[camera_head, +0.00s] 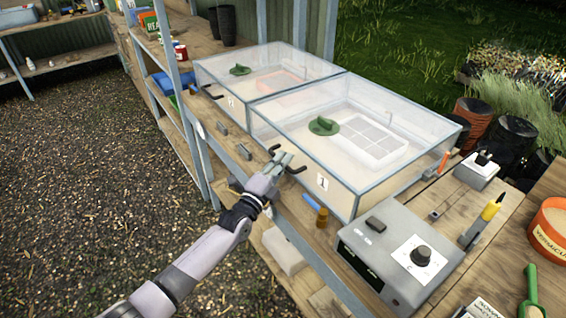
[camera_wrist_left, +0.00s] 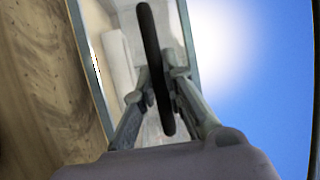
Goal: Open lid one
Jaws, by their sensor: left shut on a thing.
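Lid one (camera_head: 345,118) is the clear, grey-framed top of the nearer propagator box, which bears a label "1" (camera_head: 322,182) on its front. The lid looks closed. Its dark handle (camera_head: 297,169) sticks out at the front left. My left gripper (camera_head: 284,158) is at this handle, and in the left wrist view the fingers are shut around the dark handle bar (camera_wrist_left: 154,70). Under the lid a green round item (camera_head: 323,126) and a white cell tray (camera_head: 372,138) show. My right gripper is not in view.
A second lidded box (camera_head: 265,70) with label "2" stands behind, close beside box one. Shelves stand at the left; open gravel lies below.

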